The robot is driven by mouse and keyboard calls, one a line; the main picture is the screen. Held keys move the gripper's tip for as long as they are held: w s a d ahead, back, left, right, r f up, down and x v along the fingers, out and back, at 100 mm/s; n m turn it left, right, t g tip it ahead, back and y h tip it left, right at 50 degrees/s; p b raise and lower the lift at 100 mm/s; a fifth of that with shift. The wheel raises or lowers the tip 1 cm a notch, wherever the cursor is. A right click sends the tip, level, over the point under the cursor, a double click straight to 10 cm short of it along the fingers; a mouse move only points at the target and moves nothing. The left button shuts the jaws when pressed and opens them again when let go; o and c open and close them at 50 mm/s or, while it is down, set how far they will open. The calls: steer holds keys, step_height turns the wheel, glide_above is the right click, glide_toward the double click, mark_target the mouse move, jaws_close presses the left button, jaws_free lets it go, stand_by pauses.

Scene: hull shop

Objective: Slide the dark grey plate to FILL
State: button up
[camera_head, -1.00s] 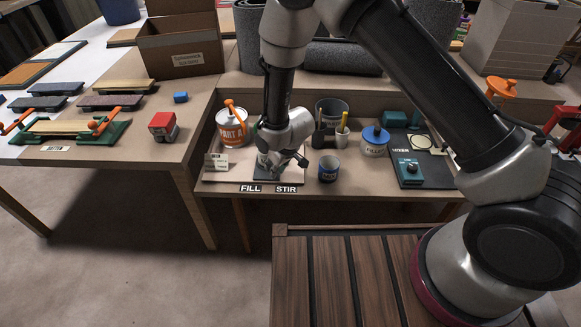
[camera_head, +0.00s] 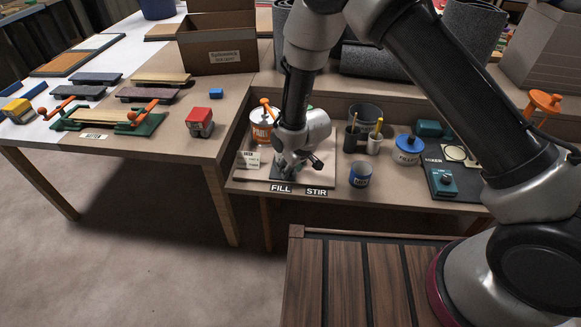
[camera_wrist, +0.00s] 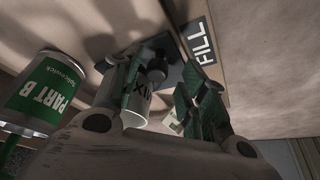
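The dark grey plate (camera_head: 287,179) lies on a pale board at the front of the low bench, just behind the FILL label (camera_head: 281,188) and left of the STIR label (camera_head: 316,192). My gripper (camera_head: 289,169) is low over the plate and hides much of it. In the wrist view the plate (camera_wrist: 175,50) lies beside the FILL label (camera_wrist: 202,47). My gripper's fingers (camera_wrist: 160,78) are spread apart there, with a dark round knob (camera_wrist: 157,73) on the plate between them. I cannot tell whether a finger touches it. A white MIX cup (camera_wrist: 137,103) is partly hidden behind one finger.
A PART A can (camera_head: 263,127) stands behind left, with a card (camera_head: 249,160) before it. A PART B can (camera_wrist: 42,92) is near my gripper.

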steer(key=v, duration=1.2)
steer(key=shift+a, duration=0.1)
steer(key=s+d+r+g+h, duration=0.1)
steer(key=s+d+g+h, duration=0.1)
steer(key=s+d+g, duration=0.4)
steer(key=s+d+r+m+t, duration=0.2)
steer(key=s+d+r, duration=0.3)
steer(key=d+r, duration=0.5)
steer(key=s+d+r+m+t, duration=0.2)
steer(key=s+d+r, duration=0.3)
steer(key=d+r, duration=0.6)
steer(key=s+d+r+m+t+h, duration=0.1)
steer(key=s+d+r+m+t, duration=0.2)
steer(key=d+r, duration=0.8)
steer(key=shift+s+d+m, duration=0.8)
steer(key=shift+s+d, duration=0.1)
steer(key=shift+s, duration=0.1)
